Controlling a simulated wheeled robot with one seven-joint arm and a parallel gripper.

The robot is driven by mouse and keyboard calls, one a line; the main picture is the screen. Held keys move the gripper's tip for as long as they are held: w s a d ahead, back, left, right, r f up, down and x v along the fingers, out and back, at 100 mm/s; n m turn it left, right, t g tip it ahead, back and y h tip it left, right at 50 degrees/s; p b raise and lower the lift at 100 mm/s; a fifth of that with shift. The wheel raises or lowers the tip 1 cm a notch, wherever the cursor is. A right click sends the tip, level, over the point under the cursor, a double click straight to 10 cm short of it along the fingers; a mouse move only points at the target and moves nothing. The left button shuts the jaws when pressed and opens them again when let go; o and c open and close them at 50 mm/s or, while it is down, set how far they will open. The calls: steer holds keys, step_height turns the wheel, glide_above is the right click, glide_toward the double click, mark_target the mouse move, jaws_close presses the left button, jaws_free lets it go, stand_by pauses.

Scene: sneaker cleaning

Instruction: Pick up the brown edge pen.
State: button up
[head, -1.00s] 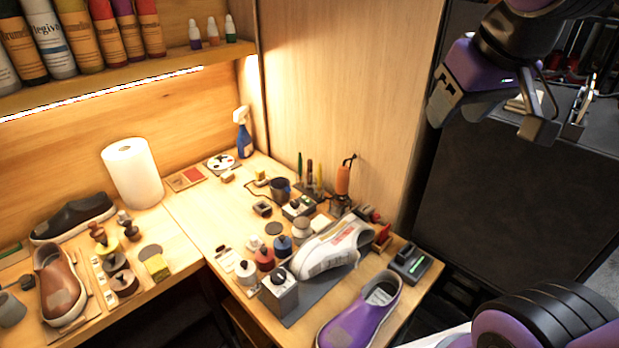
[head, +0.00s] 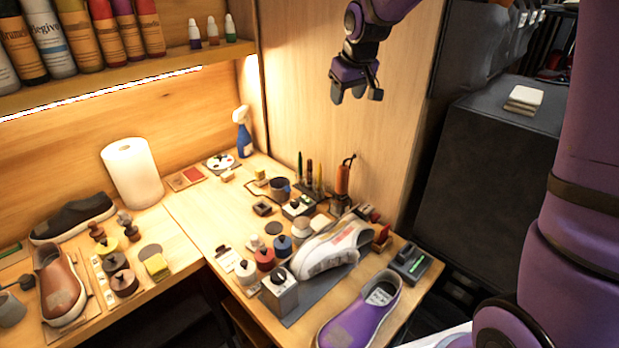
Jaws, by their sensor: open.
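The brown edge pen (head: 309,173) stands upright at the back of the bench, near the wooden side panel. It is the middle one of a short row, with a green pen (head: 299,166) on its left and a yellowish pen (head: 320,180) on its right. Its lower end is partly hidden by small items in front. My gripper (head: 357,97) hangs in the air in front of the wooden panel, above and to the right of the pens. Its fingers point down, apart and empty.
An orange-handled tool (head: 343,180) stands just right of the pens. A dark mug (head: 280,188) is to their left. A white sneaker (head: 330,248) and a purple shoe (head: 362,312) lie in front. A blue spray bottle (head: 243,133) stands at the back. The air above the pens is clear.

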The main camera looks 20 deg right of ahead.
steer(key=w+a+f, duration=0.1)
steer(key=w+f, duration=0.9)
steer(key=n+y, duration=0.1)
glide_toward(308, 167)
steer(key=x, duration=0.4)
steer(key=d+x, duration=0.1)
steer(key=x, duration=0.1)
steer(key=shift+w+f, duration=0.2)
steer(key=shift+w, duration=0.25)
steer(key=shift+a+x, duration=0.2)
steer(key=shift+x, duration=2.15)
steer(key=shift+w, duration=0.1)
jaws_close()
